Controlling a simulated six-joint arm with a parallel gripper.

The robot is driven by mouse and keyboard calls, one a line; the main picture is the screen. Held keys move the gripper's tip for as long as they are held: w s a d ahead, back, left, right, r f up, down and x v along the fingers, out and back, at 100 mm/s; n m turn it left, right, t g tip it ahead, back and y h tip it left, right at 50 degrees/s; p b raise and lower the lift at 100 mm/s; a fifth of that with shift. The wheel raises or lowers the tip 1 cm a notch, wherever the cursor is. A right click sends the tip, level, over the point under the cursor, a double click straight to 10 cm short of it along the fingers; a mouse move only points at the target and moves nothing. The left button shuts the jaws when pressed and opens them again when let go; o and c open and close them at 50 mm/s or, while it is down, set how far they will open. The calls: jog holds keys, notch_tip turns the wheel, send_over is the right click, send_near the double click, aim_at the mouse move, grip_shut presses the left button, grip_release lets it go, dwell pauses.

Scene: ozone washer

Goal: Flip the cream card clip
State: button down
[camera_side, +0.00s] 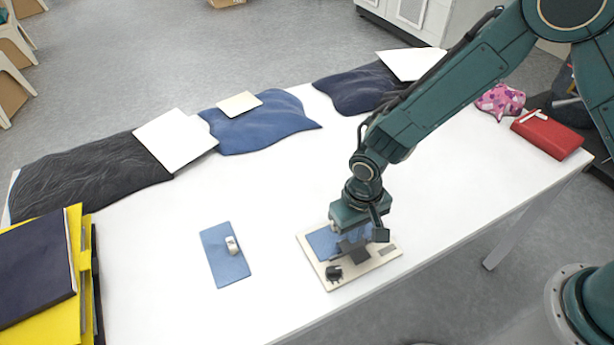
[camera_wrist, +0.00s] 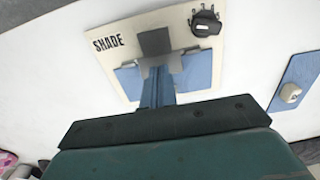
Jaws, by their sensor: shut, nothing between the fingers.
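A cream card (camera_side: 320,262) lies flat on the white table under my gripper; it also shows in the wrist view (camera_wrist: 112,25), with the word SHADE. A blue panel (camera_side: 322,238) covers part of it, and a grey clip (camera_wrist: 155,42) with a dark square tab sits across this panel (camera_wrist: 197,70). A black dial (camera_side: 334,272) is near one corner. My gripper (camera_wrist: 157,72) is shut and empty, its fingertips right at the clip. Whether they touch it I cannot tell. In the side view the gripper and wrist partly hide the clip.
A separate blue plate (camera_side: 218,266) with a small cream knob (camera_side: 232,245) lies left of the card. Dark and blue cloths (camera_side: 265,130) with papers line the far edge. Folders (camera_side: 40,265) are at left, a red case (camera_side: 548,134) at right. Table between is clear.

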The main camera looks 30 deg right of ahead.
jog(key=shift+f, duration=0.95)
dwell(0.8)
jog(key=shift+r, duration=3.5)
jog(key=shift+r, duration=0.1)
